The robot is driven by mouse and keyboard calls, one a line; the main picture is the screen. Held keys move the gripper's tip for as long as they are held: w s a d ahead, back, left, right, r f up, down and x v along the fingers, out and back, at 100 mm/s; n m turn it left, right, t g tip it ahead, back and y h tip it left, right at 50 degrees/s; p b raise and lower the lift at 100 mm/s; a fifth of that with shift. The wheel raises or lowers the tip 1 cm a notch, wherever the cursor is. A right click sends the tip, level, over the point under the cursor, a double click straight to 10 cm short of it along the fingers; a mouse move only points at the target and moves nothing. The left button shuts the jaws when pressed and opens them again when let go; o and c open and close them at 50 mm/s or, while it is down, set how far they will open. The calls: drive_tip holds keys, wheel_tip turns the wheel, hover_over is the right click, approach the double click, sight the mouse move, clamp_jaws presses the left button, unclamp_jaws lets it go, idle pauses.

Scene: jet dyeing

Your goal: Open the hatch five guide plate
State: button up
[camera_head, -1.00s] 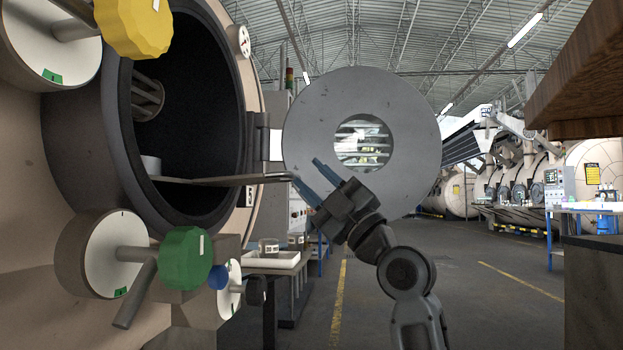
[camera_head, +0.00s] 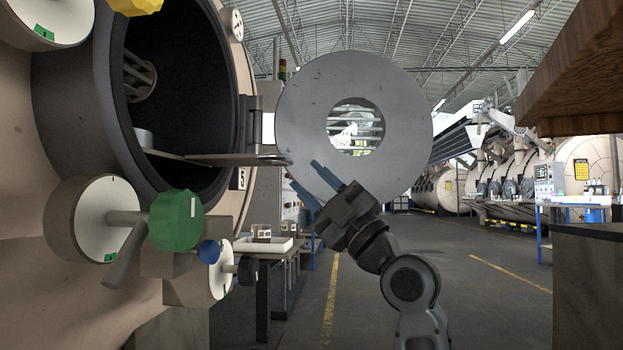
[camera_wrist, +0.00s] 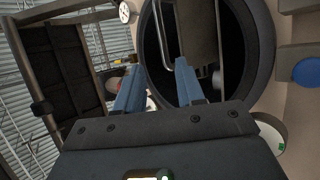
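The guide plate (camera_head: 235,160) is a flat grey plate that sticks out of the dark round opening of hatch five (camera_head: 190,90), marked by a "5" label. Its outer end has a bent metal handle. My gripper (camera_head: 307,174) is open and empty, just right of and slightly below the handle end. In the wrist view the fingers (camera_wrist: 160,88) are spread, and the plate (camera_wrist: 195,35) and its metal rod show ahead, beyond the right finger. I cannot tell whether a finger touches the handle.
The round hatch door (camera_head: 300,110) stands open behind my gripper. A green knob (camera_head: 176,220) and a blue knob (camera_head: 209,251) jut out below the opening. A white tray (camera_head: 262,246) sits on a table. A wooden overhang (camera_head: 580,80) is at right. The floor between is clear.

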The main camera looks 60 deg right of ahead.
drive_tip(key=shift+s+a+f, duration=0.15)
drive_tip(key=shift+s+f, duration=0.1)
drive_tip(key=shift+f, duration=0.3)
drive_tip(key=shift+s+a+f, duration=0.2)
drive_tip(key=shift+f, duration=0.35)
drive_tip(key=shift+s+a+f, duration=0.15)
drive_tip(key=shift+s+f, duration=0.1)
drive_tip(key=shift+f, duration=0.3)
